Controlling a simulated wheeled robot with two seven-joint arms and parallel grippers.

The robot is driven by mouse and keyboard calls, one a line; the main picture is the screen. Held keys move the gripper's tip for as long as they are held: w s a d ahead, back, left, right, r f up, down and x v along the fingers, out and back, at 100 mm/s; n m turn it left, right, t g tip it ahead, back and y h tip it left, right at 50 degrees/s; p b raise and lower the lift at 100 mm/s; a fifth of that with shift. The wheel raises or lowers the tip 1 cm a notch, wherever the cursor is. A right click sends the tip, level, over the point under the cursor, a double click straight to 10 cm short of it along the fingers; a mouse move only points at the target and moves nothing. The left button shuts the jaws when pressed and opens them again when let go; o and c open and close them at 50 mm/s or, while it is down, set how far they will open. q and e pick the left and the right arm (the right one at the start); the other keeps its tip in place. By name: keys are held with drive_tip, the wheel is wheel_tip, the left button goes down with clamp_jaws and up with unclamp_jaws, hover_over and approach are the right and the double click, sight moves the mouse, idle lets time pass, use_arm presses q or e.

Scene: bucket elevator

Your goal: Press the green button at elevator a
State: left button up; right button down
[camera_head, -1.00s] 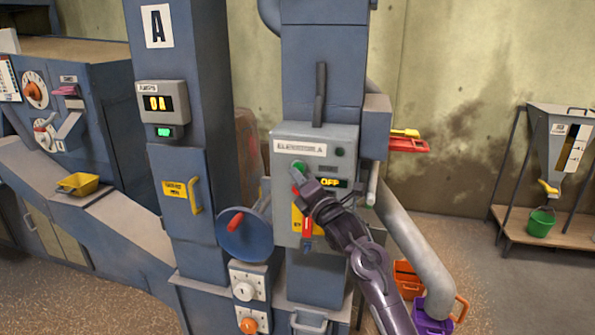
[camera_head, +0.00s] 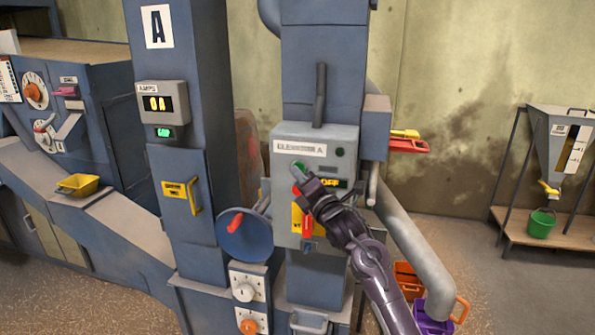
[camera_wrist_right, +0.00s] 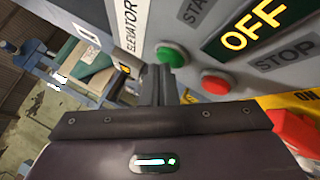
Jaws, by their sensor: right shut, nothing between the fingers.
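The elevator A control box (camera_head: 345,143) is grey and fixed to the blue column. Its green button (camera_head: 298,166) is at the upper left of the panel, partly covered by my right gripper (camera_head: 300,177). In the right wrist view the green button (camera_wrist_right: 173,55) shows close beside the tips of my shut, empty right gripper (camera_wrist_right: 158,68). I cannot tell whether they touch. The lit display (camera_wrist_right: 249,33) reads OFF. A red button (camera_wrist_right: 216,82) sits beside the STOP label. My left gripper is out of view.
A red lever (camera_head: 307,226) is low on the panel, under my right gripper. A blue handwheel (camera_head: 245,240) stands left of the box.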

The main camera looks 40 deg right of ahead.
drive_tip(key=shift+w+d, duration=0.15)
drive_tip(key=shift+d, duration=0.05)
drive_tip(key=shift+a, duration=0.15)
idle(0.4)
drive_tip(key=shift+s+a, duration=0.5)
drive_tip(key=shift+s, duration=0.1)
drive_tip(key=s+a, duration=0.1)
drive_tip(key=a, duration=0.1)
drive_tip(key=s+a+b, duration=0.1)
drive_tip(key=s+a, duration=0.1)
drive_tip(key=shift+s, duration=0.1)
drive_tip(key=shift+d, duration=0.1)
idle(0.8)
